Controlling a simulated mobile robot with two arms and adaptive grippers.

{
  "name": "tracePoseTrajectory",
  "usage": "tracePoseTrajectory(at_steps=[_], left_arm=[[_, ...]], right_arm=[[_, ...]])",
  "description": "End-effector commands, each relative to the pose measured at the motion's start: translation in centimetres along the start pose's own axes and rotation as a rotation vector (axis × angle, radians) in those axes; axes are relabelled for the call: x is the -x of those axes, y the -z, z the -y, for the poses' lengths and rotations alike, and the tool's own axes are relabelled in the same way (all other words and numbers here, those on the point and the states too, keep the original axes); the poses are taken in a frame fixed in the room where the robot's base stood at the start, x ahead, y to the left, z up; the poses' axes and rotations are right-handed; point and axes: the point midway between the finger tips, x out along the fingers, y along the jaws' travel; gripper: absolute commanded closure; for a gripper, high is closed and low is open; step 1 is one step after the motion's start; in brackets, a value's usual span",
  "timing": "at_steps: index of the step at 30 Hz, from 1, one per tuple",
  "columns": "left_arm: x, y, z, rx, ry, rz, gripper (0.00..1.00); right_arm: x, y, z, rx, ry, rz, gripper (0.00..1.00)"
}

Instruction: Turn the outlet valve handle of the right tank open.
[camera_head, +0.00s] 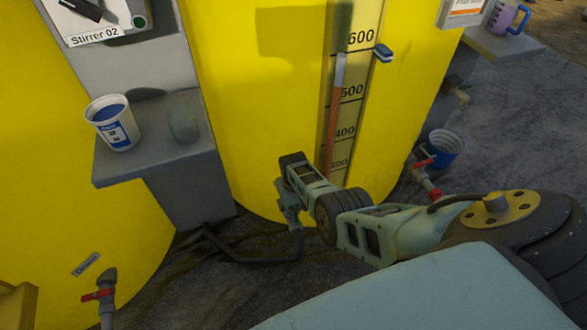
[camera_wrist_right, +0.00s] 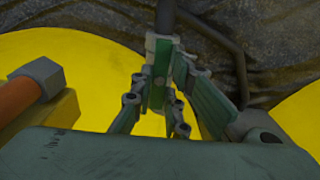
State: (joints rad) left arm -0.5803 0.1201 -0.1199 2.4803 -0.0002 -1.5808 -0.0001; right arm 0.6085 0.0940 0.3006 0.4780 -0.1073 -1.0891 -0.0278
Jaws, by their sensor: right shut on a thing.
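The right tank (camera_head: 235,130) is the large yellow one with a level scale, and its yellow wall also fills much of the right wrist view (camera_wrist_right: 90,60). My right gripper (camera_head: 290,215) reaches in from the right, low in front of this tank. In the right wrist view my right gripper (camera_wrist_right: 160,85) is closed around a green part, apparently the outlet valve handle (camera_wrist_right: 157,92), below a grey valve body (camera_wrist_right: 163,46) on a dark pipe. The fingers hide part of the handle, so its exact angle is unclear. My left gripper is out of view.
A red-handled drain valve (camera_head: 98,295) is at lower left, and another red valve (camera_head: 431,189) is right of the tank. A cup (camera_head: 113,125) stands on a grey shelf (camera_head: 150,160). A blue bucket (camera_head: 443,146) stands behind.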

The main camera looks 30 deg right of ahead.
Motion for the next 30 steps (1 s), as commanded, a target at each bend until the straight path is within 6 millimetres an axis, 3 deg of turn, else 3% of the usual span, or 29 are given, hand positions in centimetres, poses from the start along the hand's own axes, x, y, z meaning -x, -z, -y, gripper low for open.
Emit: tracePoseTrajectory(at_steps=[7, 8, 14, 30], left_arm=[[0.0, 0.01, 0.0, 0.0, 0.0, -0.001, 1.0], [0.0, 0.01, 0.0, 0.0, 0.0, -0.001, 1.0], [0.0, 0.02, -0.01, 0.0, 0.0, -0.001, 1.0], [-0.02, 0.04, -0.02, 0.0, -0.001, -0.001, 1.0]], right_arm=[[-0.02, 0.0, -0.14, 0.005, -0.004, 0.0, 1.0], [-0.01, 0.0, -0.15, 0.005, -0.004, 0.0, 0.85], [-0.01, 0.0, -0.1, 0.003, -0.003, 0.0, 0.68], [0.97, 0.11, -0.04, 0.002, -0.002, -0.002, 0.67]])
